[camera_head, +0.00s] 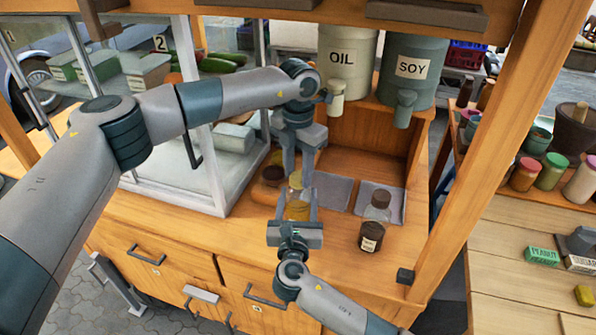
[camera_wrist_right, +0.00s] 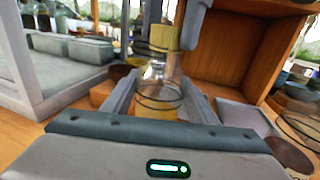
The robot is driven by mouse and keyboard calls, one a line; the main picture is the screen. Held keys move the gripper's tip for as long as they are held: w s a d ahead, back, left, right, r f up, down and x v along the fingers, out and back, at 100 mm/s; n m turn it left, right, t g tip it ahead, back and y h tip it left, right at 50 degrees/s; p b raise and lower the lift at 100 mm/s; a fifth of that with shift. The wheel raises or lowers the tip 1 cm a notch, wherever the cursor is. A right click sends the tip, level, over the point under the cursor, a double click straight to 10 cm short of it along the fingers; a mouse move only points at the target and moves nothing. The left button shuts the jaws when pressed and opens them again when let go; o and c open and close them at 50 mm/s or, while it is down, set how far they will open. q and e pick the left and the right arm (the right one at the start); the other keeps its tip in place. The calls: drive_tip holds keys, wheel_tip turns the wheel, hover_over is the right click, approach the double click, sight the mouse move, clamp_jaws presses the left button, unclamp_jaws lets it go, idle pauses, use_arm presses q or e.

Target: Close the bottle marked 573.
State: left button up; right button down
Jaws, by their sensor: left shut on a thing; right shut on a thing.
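A clear bottle with yellow contents (camera_head: 297,211) stands on the wooden counter; it also shows in the right wrist view (camera_wrist_right: 158,103). My right gripper (camera_head: 298,203) is shut on its body, one finger on each side. My left gripper (camera_head: 296,178) comes from above and is shut on a yellowish cap (camera_wrist_right: 164,38) at the bottle's mouth. I cannot tell whether the cap is seated or just above the neck. A second bottle with dark contents (camera_head: 373,226) stands to the right, with a pale label too small to read. No number shows on the held bottle.
Grey trays (camera_head: 381,202) lie behind and right of the held bottle. OIL (camera_head: 344,62) and SOY (camera_head: 411,73) dispensers hang above. A glass case (camera_head: 180,160) stands left, and a wooden post (camera_head: 470,150) right. A small dark bowl (camera_head: 273,176) sits behind.

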use_arm(q)
drive_tip(key=o, duration=1.2)
drive_tip(key=shift+r, duration=0.1)
drive_tip(key=shift+r, duration=3.7)
use_arm(e)
drive_tip(key=c, duration=0.6)
unclamp_jaws()
drive_tip(key=shift+c, duration=0.2)
